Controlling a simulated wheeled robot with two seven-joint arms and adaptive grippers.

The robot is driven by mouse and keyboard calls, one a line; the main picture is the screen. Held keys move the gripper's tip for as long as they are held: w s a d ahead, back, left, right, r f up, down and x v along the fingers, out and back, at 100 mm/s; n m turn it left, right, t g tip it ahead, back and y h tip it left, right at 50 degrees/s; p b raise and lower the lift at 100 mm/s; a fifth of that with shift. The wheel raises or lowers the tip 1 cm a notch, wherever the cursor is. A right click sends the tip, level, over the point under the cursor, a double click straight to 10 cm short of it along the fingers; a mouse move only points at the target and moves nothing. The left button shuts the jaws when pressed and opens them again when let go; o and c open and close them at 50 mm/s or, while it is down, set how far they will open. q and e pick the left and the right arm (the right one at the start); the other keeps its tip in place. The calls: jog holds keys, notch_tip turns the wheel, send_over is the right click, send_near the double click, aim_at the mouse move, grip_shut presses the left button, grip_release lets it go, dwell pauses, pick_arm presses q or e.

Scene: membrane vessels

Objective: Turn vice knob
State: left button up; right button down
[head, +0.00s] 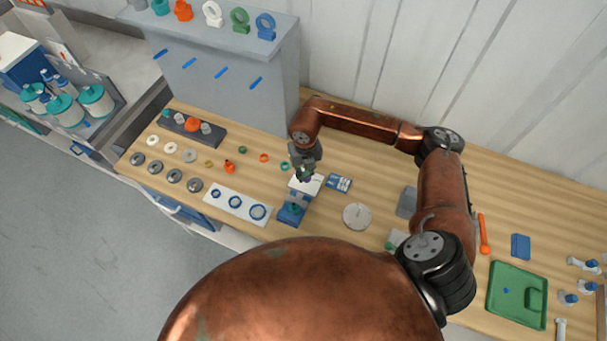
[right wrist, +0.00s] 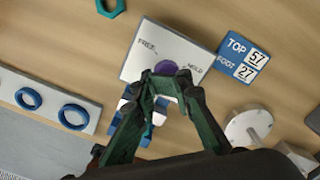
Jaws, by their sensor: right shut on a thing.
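A purple knob (right wrist: 165,67) sits on a white plate (right wrist: 150,42) marked "FREE" at the left and "HOLD" at the right. The plate also shows in the head view (head: 316,187). My right gripper (right wrist: 168,82) is over the plate, its green fingers shut on the knob and hiding part of it. In the head view my right gripper (head: 304,174) points down at the plate and covers most of the knob. A blue vice block (head: 287,215) stands just in front of the plate, partly behind my fingers in the wrist view. My left gripper is not in view.
A blue card (head: 338,183) reading "TOP 57, FOOT 27" lies right of the plate. A white board with blue rings (head: 238,213) is to the left. A pale disc (head: 356,216) lies to the right. A grey rack (head: 225,75) stands at the back left.

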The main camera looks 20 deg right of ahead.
jog(key=shift+w+d, duration=0.1)
jog(key=shift+d, duration=0.55)
jog(key=c, duration=2.1)
grip_release()
jog(key=shift+d+f, duration=0.1)
jog(key=shift+d, duration=0.05)
jog(key=o, duration=0.4)
jog(key=shift+o, duration=0.5)
jog(key=shift+a, duration=0.25)
notch_tip(320, 180, up, 12)
